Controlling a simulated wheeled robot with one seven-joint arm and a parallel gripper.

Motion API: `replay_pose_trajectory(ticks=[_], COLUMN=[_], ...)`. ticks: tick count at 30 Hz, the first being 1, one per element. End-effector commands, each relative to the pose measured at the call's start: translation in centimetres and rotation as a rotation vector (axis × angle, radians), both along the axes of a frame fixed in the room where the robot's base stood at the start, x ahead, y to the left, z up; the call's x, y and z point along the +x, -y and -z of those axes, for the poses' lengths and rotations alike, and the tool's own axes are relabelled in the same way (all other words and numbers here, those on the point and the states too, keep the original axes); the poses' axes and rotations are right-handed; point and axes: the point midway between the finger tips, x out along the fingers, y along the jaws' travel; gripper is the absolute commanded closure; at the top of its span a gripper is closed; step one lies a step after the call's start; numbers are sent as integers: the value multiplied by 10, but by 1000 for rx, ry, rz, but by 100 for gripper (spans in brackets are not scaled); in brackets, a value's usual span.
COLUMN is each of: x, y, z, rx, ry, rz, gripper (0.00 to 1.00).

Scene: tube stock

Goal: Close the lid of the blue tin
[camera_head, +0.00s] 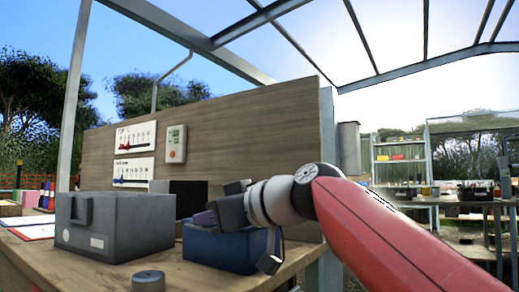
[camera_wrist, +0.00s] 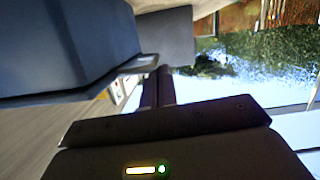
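The blue tin (camera_head: 222,252) stands on the wooden bench, right of a grey box. A dark upright panel (camera_head: 190,192) rises behind it and looks like its raised lid, though my arm hides part of the join. My gripper (camera_head: 208,219) is over the tin's upper front side. In the wrist view the blue tin (camera_wrist: 75,50) fills the upper left, and my gripper's fingers (camera_wrist: 157,86) lie side by side, shut with nothing seen between them, close to its edge. Whether they touch it I cannot tell.
The grey box (camera_head: 115,228) with a front latch stands close to the left of the tin. A small dark round piece (camera_head: 148,281) is at the bench's front. A wooden back board (camera_head: 235,125) stands behind. Open space lies to the right.

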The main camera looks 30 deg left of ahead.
Motion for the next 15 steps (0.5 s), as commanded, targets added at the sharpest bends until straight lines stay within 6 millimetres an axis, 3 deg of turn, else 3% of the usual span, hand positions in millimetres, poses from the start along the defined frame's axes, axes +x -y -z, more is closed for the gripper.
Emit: replay_pose_trajectory(ticks=[5,13,15], x=[-1,-13,-13], y=[0,-1,14], z=[-3,-47,-41], rx=[-3,0,0], ry=[-2,2,1], rz=[-1,3,10], gripper=[100,100,100])
